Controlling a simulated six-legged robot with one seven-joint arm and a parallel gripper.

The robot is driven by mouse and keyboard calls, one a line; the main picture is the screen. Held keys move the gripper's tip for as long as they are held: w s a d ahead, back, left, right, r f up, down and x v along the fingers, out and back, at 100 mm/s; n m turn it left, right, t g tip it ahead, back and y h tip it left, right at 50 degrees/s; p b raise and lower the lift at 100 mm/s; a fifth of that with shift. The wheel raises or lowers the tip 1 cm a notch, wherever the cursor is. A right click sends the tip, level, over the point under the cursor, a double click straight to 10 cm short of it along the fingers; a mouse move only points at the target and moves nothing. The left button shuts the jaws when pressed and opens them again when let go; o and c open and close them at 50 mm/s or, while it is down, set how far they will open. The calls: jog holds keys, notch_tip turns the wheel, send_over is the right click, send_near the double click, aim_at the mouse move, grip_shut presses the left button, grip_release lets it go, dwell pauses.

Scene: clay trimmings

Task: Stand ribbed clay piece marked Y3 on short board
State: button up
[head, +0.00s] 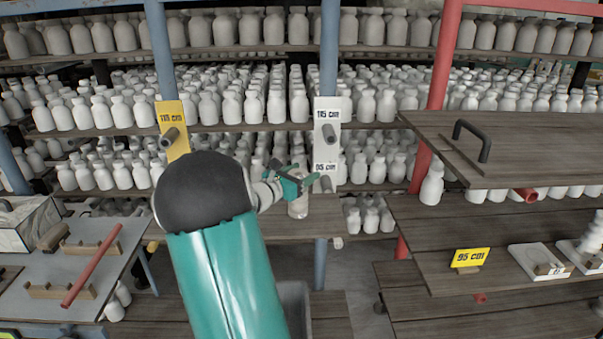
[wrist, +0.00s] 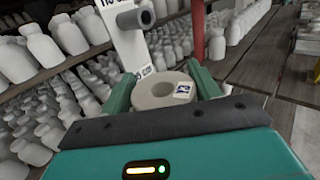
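The label is too small to read. In the head view my gripper (head: 296,181) is right of the dark arm joint, with the clay piece (head: 298,208) just below the fingers, over a brown wooden surface. Whether its base touches that surface cannot be told. Which board is the short one is not clear.
A yellow 115 cm sign (head: 172,117) and a white 115 cm sign (head: 327,112) with protruding pegs hang on blue posts. Shelves of white bottles (head: 235,106) fill the back. A wooden board with a dark handle (head: 480,138) and a yellow 95 cm sign (head: 470,258) are right.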

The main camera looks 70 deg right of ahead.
jog(key=shift+o, duration=1.1)
jog(key=shift+r, duration=0.1)
jog(key=shift+r, duration=0.15)
jog(key=v, duration=1.2)
